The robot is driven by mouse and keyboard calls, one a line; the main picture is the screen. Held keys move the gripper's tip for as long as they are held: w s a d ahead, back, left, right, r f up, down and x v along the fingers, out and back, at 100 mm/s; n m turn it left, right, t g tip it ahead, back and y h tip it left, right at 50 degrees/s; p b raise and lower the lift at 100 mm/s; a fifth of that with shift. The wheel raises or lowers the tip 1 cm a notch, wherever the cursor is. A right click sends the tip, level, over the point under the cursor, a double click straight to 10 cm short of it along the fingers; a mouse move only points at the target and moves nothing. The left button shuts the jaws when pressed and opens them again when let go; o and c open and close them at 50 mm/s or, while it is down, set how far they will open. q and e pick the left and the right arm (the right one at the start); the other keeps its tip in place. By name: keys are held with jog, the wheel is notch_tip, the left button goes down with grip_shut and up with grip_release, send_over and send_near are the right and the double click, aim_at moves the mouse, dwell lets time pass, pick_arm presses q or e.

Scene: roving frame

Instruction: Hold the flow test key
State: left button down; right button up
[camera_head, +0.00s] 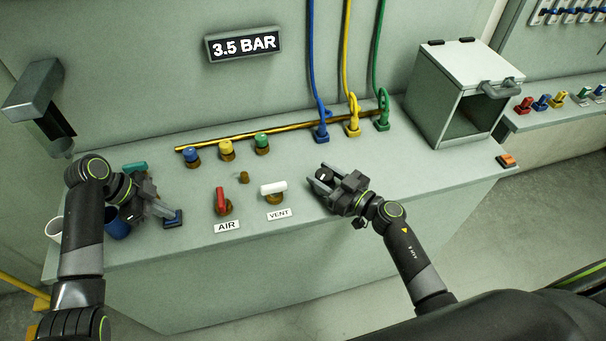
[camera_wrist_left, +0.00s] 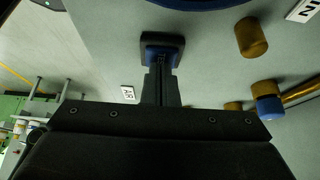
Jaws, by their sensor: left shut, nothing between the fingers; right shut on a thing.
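The display (camera_head: 243,43) reads 3.5 BAR. The red AIR handle (camera_head: 220,197) and white VENT handle (camera_head: 273,188) stand between my grippers. A blue cup (camera_head: 117,228) and a white cup (camera_head: 54,229) are at the left. An open-fronted box (camera_head: 455,85) stands right of the hoses.

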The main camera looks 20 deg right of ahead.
jog(key=o, duration=1)
